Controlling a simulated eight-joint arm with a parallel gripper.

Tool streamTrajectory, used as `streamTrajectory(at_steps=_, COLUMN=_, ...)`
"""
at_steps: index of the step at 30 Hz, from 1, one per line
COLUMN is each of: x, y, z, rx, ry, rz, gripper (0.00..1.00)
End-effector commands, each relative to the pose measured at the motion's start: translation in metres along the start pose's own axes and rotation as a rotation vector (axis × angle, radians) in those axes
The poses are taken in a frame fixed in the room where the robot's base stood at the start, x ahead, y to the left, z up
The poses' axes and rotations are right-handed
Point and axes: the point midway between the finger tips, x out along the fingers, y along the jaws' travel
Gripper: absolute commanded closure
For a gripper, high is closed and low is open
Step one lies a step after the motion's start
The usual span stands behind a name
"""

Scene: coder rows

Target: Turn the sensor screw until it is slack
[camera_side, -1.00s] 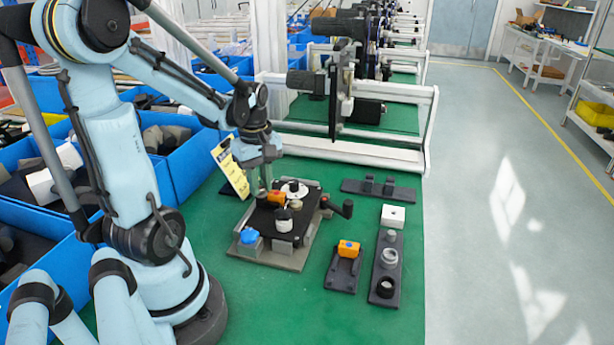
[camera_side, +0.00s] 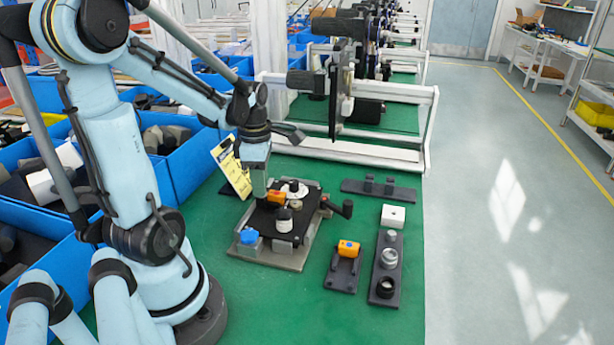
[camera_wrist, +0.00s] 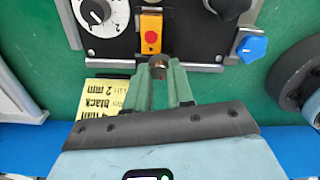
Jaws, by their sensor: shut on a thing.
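My gripper (camera_wrist: 160,78) points down at the black fixture plate. The screw is hidden there. I cannot tell how tight the screw is.
The fixture also carries a white dial (camera_wrist: 97,12), a blue knob (camera_wrist: 250,47) and a black-handled crank (camera_side: 342,208). A yellow printed card (camera_side: 231,168) is close to my wrist. Right of the fixture are a holder with an orange part (camera_side: 348,249) and a dark parts rack (camera_side: 387,270).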

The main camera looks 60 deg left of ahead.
Motion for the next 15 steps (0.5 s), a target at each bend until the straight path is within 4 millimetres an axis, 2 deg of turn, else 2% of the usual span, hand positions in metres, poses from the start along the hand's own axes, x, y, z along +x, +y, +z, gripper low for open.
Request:
streamTrajectory(at_steps=4, x=-0.0001, y=0.0002, z=-0.0002, rx=0.001, ry=0.001, rz=0.0, gripper=1.0)
streamTrajectory(at_steps=5, x=-0.0001, y=0.0002, z=-0.0001, rx=0.002, ry=0.001, rz=0.0, gripper=0.73)
streamTrajectory(at_steps=8, x=-0.0001, y=0.0002, z=-0.0001, rx=0.002, ry=0.0, rz=0.0, gripper=0.6)
streamTrajectory(at_steps=15, x=0.0, y=0.0002, z=0.0, rx=0.004, ry=0.0, rz=0.0, gripper=0.6)
